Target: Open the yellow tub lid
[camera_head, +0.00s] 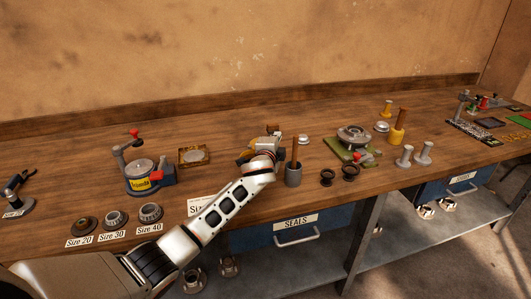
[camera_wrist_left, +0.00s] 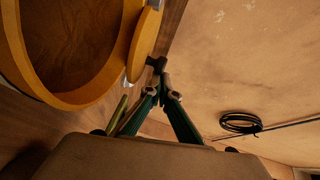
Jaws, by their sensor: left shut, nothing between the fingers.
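In the left wrist view the yellow tub (camera_wrist_left: 72,99) is large at the upper left, its round mouth uncovered and brown inside. The yellow lid (camera_wrist_left: 146,42) stands nearly edge-on beside the rim, tilted up off the mouth. My left gripper (camera_wrist_left: 161,72) is shut and empty, its dark fingertips close to the lid's outer edge; I cannot tell whether they touch. In the head view my left gripper (camera_head: 269,144) is over the bench, and the tub is mostly hidden behind it and the wrist. My right gripper is not in view.
A grey cup with a wooden handle (camera_head: 294,175) stands just right of my left wrist. A grey pot with a red-knobbed lever (camera_head: 142,173) and a small tray (camera_head: 194,155) are to the left. A green-based fixture (camera_head: 352,140) is to the right. The wall is behind.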

